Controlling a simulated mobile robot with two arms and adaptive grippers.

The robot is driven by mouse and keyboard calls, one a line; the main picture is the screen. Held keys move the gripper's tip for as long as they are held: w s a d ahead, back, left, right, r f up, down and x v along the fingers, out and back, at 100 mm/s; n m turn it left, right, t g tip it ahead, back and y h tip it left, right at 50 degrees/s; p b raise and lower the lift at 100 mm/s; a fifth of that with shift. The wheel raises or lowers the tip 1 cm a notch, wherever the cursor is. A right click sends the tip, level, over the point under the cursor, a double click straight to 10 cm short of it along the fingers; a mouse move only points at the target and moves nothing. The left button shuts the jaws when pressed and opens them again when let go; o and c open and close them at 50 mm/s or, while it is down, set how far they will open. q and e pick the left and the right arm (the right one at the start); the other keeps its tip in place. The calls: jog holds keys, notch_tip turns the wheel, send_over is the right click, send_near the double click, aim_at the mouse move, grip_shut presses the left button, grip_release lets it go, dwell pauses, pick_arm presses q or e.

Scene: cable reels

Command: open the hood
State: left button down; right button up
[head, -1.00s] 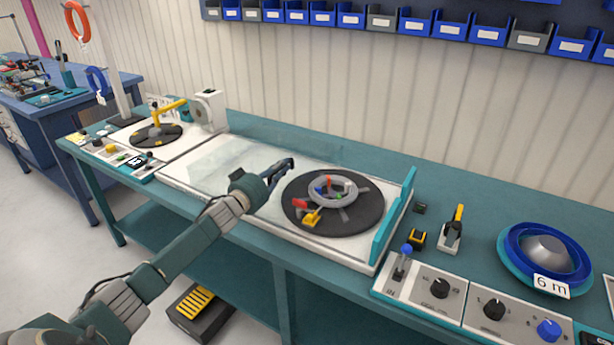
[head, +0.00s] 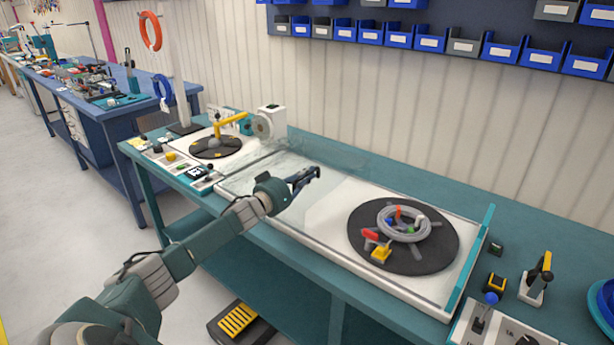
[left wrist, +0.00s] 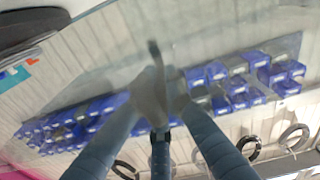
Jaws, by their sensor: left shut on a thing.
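The hood (head: 340,156) is a clear, faintly visible cover over the left part of the white winding station; its outline is hard to make out. The dark turntable (head: 432,262) with a grey cable coil (head: 404,238) lies uncovered to its right. My left gripper (head: 312,175) is at the hood's right end, left of the turntable, shut on what looks like the hood's handle. The left wrist view shows the fingers closed on a grey bar (left wrist: 153,52), with the clear panel around it. My right gripper is not in view.
A teal end wall (head: 472,268) bounds the station on the right. A smaller dark turntable with a yellow arm (head: 230,127) and a white spool unit (head: 270,121) stand to the left. A control panel (head: 490,325) is at the lower right. Blue bins (head: 400,40) hang on the wall.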

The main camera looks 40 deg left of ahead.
pick_arm(q)
jog(key=c, duration=1.8)
grip_release()
jog(key=shift+d, duration=0.1)
jog(key=s, duration=1.2)
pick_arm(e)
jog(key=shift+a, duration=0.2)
